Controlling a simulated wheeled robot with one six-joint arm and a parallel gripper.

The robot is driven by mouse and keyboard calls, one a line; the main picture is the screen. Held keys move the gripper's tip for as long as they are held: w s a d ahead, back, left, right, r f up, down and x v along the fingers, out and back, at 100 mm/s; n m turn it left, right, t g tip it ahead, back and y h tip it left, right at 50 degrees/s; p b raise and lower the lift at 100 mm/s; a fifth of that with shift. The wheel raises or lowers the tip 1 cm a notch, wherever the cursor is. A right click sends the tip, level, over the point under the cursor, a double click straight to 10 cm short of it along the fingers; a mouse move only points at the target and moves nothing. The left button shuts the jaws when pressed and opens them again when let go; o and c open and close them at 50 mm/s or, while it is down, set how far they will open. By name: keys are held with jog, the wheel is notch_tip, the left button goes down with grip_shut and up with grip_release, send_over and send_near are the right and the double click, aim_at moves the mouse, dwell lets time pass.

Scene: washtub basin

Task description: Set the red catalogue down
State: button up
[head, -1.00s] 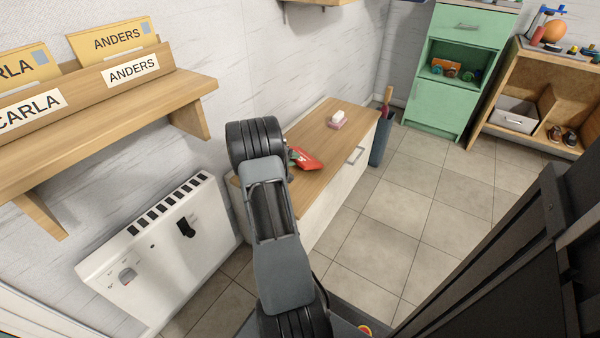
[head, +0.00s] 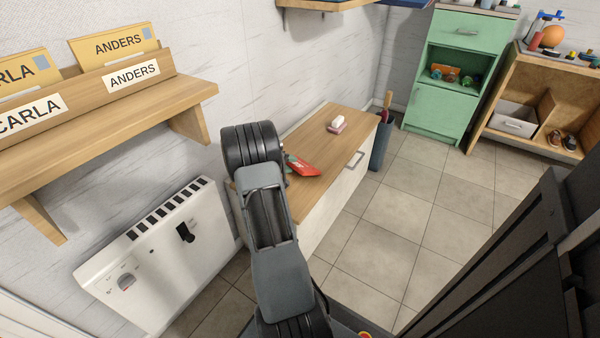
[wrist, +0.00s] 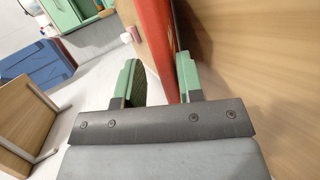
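The red catalogue (head: 303,166) is at the near part of the wooden top of the white cabinet (head: 322,149), just right of the end of my arm. In the wrist view the red catalogue (wrist: 156,25) shows as a narrow strip between the two green fingers of my gripper (wrist: 158,82). It is close to the right finger, and a gap shows beside the left finger. The fingers look apart. In the head view my arm hides most of my gripper (head: 288,164). Whether the catalogue's underside touches the top is not clear.
A soap-like block on a pink dish (head: 337,124) stands farther back on the cabinet top. A wall shelf with name cards (head: 130,95) and a white heater (head: 150,255) are at left. A dark umbrella stand (head: 381,147) is beyond the cabinet.

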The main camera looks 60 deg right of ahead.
jog(key=v, duration=0.6)
jog(key=shift+p, duration=0.4)
jog(key=shift+a+r, duration=0.1)
notch_tip(320, 180, up, 7)
jog(key=a+p, duration=0.2)
jog(key=p, duration=0.2)
jog(key=shift+w+a+r, duration=0.15)
jog(key=shift+w+a, duration=0.05)
jog(key=shift+w, duration=0.25)
